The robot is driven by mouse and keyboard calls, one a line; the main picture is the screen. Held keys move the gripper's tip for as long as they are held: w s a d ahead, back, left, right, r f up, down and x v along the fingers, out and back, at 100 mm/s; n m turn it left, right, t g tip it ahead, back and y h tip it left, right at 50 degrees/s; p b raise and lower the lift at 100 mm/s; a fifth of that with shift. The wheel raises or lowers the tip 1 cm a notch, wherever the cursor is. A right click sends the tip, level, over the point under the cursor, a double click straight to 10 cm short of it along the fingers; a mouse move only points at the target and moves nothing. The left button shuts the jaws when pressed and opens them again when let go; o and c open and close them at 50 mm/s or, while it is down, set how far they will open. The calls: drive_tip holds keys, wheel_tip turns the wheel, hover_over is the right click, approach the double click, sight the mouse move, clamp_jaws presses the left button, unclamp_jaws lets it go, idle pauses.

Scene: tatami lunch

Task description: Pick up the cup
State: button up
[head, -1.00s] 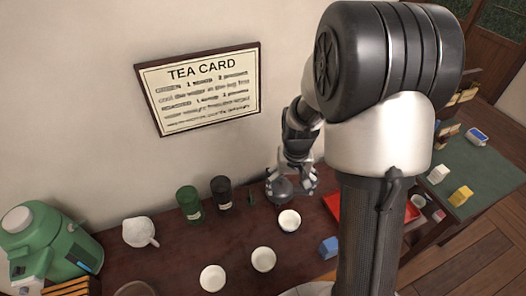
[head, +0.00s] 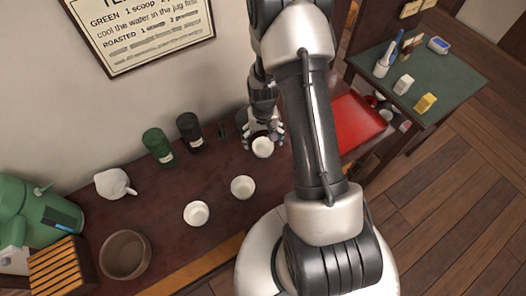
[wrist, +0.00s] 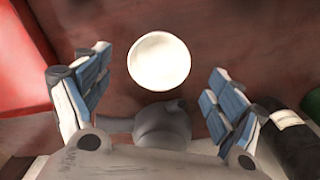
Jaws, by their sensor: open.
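Three small white cups stand on the dark wooden counter. One cup (head: 262,148) is right at my gripper (head: 266,136), and the others are a middle cup (head: 243,187) and a left cup (head: 196,213). In the wrist view, a white cup (wrist: 159,61) lies centred between the two spread fingers of my gripper (wrist: 160,76), with a gap on each side. The fingers are open and hold nothing. A grey rounded pot (wrist: 163,128) sits close by, between the fingers' lower parts; in the head view my gripper mostly hides it.
Green (head: 158,145) and black (head: 189,131) canisters stand left of my gripper by the wall. A red tray (head: 358,122) is to the right. A white jug (head: 115,184), brown bowl (head: 125,255) and green dispenser (head: 35,210) are at left.

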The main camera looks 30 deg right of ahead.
sight(263, 152)
wheel_tip(263, 152, down, 5)
drive_tip(key=shift+w+d+f+b, duration=0.1)
drive_tip(key=shift+f+b, duration=0.1)
drive_tip(key=shift+b, duration=0.95)
drive_tip(key=shift+r, duration=0.1)
drive_tip(key=shift+c, duration=0.5)
drive_tip(key=c, duration=1.1)
wheel_tip(263, 152, up, 20)
drive_tip(key=p, duration=0.6)
drive_tip(key=a+r+n, duration=0.4)
drive_tip(key=a, duration=0.8)
drive_tip(key=shift+a+r+n, duration=0.2)
drive_tip(key=shift+a+n, duration=0.1)
drive_tip(key=shift+a, duration=0.05)
